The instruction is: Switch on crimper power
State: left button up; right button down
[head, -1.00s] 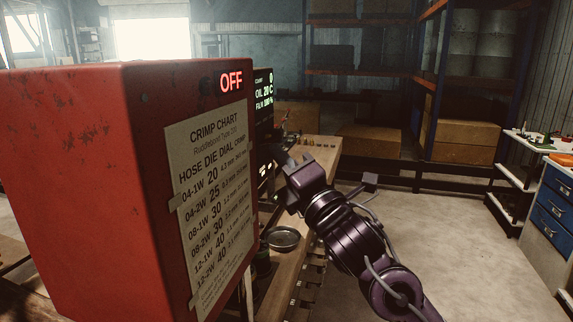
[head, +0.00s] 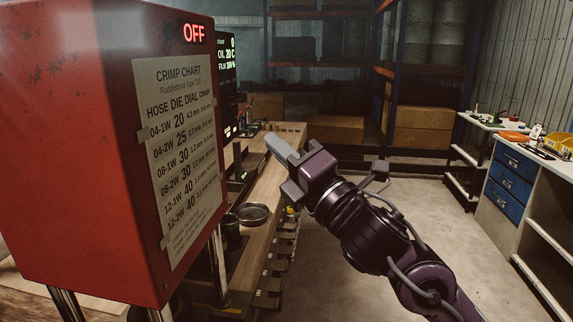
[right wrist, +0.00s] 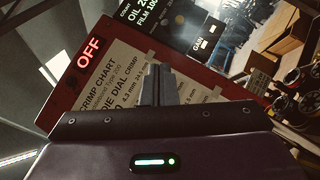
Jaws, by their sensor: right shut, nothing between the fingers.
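The red crimper cabinet (head: 80,150) fills the left of the head view. A lit red OFF sign (head: 194,33) shows at its top right, and a crimp chart (head: 180,150) is taped to its face. In the right wrist view the OFF sign (right wrist: 89,50) and the chart (right wrist: 115,82) show tilted. A dark display panel (head: 226,75) with green text stands just behind the cabinet. My right gripper (head: 272,141) is shut and empty, in the air to the right of the cabinet, apart from it. No power switch can be made out. My left gripper is not in view.
A wooden bench (head: 268,185) runs behind the cabinet, with a round dish (head: 252,212) on it. Blue drawers (head: 514,175) stand at the right. Shelving with boxes (head: 420,125) stands at the back. The floor between bench and drawers is clear.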

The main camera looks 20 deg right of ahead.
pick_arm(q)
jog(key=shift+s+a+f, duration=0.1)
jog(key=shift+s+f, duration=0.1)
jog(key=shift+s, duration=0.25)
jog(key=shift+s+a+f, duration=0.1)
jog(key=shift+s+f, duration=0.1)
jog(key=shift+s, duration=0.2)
pick_arm(e)
jog(key=shift+s+d+f, duration=0.1)
jog(key=shift+s+d, duration=0.1)
jog(key=shift+s, duration=0.55)
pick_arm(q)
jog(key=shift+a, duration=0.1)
